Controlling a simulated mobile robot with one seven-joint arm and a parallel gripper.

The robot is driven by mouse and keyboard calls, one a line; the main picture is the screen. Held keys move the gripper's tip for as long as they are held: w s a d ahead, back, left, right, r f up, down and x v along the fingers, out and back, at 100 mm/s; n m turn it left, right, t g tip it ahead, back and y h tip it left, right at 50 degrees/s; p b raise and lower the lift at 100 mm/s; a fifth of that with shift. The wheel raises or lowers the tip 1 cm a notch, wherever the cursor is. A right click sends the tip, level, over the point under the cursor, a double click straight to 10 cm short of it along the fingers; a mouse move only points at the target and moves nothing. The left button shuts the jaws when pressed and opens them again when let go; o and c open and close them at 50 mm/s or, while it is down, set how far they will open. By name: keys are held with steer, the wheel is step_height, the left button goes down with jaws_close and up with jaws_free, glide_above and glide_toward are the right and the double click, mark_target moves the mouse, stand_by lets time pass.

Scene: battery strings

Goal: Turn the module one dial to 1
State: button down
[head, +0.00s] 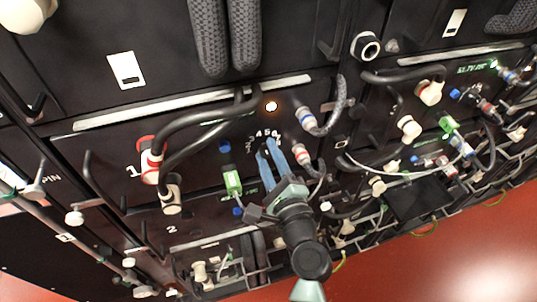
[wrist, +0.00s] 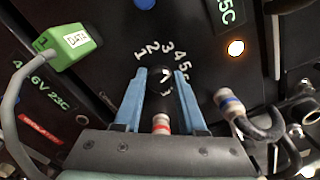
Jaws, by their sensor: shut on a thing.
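The module one dial (wrist: 162,83) is a small black knob in the wrist view, with white numerals in an arc above it. A white mark shows on its face, but I cannot tell surely which numeral it points to. My gripper (wrist: 160,74) has its two blue fingers on either side of the knob, shut on it. In the head view my gripper (head: 267,148) reaches up to the panel of the module marked 1 (head: 184,140), just below the numerals. There the fingers hide the dial.
A green DATA plug (wrist: 70,42) sits left of the dial, with a grey cable. A red-and-white connector (wrist: 161,124) lies below, between the fingers. A blue-ringed connector (wrist: 229,101) and a lit orange lamp (wrist: 236,48) are at right. Thick black cables (head: 205,118) cross the module's left.

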steer(key=shift+f+n+b, duration=0.1)
steer(key=shift+n+b, duration=0.25)
steer(key=shift+n, duration=0.05)
steer(key=n+b, duration=0.3)
steer(key=shift+f+n, duration=0.2)
steer(key=shift+n, duration=0.1)
steer(key=n+b, duration=0.4)
steer(key=shift+n, duration=0.3)
steer(key=n+b, duration=0.5)
steer(key=shift+r+n+b, duration=0.1)
steer(key=shift+n+b, duration=1.25)
steer(key=shift+n, duration=0.65)
steer(key=c, duration=0.5)
jaws_free()
steer(key=shift+r, duration=0.1)
